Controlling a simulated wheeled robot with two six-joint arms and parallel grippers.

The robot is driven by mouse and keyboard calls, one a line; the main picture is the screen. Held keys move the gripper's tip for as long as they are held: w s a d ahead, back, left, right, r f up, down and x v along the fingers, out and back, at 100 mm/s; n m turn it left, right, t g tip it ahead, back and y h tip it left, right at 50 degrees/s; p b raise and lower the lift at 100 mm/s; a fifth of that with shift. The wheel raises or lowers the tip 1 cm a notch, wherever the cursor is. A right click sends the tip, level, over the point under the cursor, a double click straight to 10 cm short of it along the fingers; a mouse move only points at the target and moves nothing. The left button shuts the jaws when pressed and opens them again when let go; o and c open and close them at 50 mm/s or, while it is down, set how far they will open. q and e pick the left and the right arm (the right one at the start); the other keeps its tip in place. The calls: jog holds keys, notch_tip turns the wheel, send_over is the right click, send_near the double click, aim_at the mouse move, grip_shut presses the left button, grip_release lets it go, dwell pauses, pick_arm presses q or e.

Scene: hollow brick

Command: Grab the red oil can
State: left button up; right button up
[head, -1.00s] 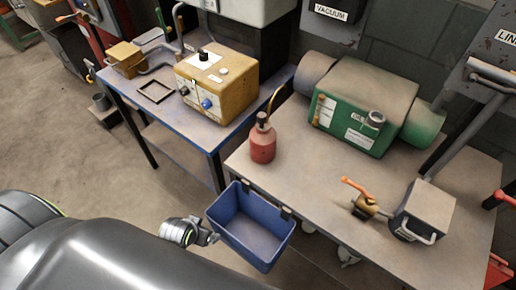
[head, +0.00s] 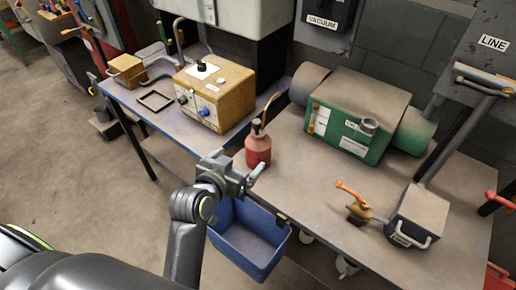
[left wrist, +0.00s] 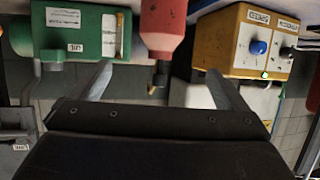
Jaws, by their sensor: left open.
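The red oil can (head: 258,151), with a dark top and a thin spout, stands upright near the left edge of the grey workbench (head: 330,205). My left gripper (head: 250,177) is open and empty, just in front of the can and above the bench's front left corner. In the left wrist view, which is upside down, the can (left wrist: 163,28) shows between and beyond the open fingers of my left gripper (left wrist: 159,69). The can looks apart from the fingers. My right gripper is not in view.
A blue bin (head: 247,241) hangs on the bench front below my left gripper. A green machine (head: 355,117) stands behind and right of the can. A yellow box (head: 213,95) sits on the blue-edged table to the left. Bench space right of the can is clear.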

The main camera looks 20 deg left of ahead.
aim_at(254, 145)
pick_arm(q)
jog(key=x, duration=0.9)
jog(key=shift+w+f+p, duration=0.1)
jog(key=shift+p, duration=0.3)
jog(key=shift+w+f+p, duration=0.2)
jog(key=shift+w+p, duration=0.1)
jog(key=shift+w, duration=0.35)
jog(key=shift+x, duration=1.9)
jog(key=shift+f, duration=0.1)
jog(key=shift+c, duration=0.2)
jog(key=c, duration=1.3)
jog(key=shift+o, duration=0.2)
